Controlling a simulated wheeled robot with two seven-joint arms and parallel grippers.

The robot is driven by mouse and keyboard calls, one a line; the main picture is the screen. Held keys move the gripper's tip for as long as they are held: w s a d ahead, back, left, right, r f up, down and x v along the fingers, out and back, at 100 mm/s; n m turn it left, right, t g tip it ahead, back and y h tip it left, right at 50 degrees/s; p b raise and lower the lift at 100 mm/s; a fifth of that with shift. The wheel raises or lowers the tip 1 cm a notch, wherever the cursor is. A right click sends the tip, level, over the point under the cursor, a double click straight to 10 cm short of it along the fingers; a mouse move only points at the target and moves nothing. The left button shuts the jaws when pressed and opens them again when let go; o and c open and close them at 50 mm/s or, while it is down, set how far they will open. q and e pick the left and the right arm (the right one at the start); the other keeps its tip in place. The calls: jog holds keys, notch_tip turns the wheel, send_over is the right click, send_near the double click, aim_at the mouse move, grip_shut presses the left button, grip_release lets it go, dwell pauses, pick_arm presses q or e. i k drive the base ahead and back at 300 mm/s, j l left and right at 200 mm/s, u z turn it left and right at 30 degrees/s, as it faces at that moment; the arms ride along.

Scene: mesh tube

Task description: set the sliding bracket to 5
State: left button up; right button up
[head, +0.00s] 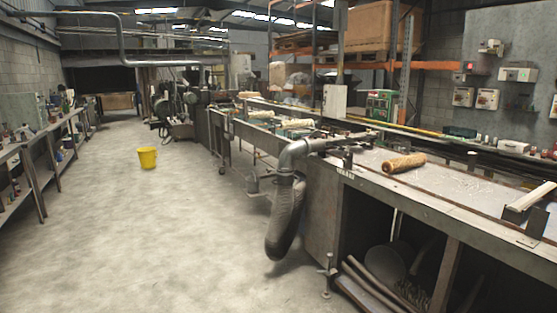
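A workbench (440,195) runs from the right foreground back into the workshop. A light-coloured bar with a dark side (530,198) lies on its top at the right edge and is partly cut off. A small dark upright fitting (347,157) stands near the bench's left end, close to a grey pipe. I cannot tell which of these, if either, is the sliding bracket. No scale or number 5 is readable. Neither of my grippers is in view.
A grey pipe with a flexible hose (285,215) hangs at the bench's left end. A yellow bucket (147,158) stands on the open concrete floor. Cluttered shelving (35,165) lines the left wall.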

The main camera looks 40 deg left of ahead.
aim_at(347, 160)
jog(key=u, duration=0.85)
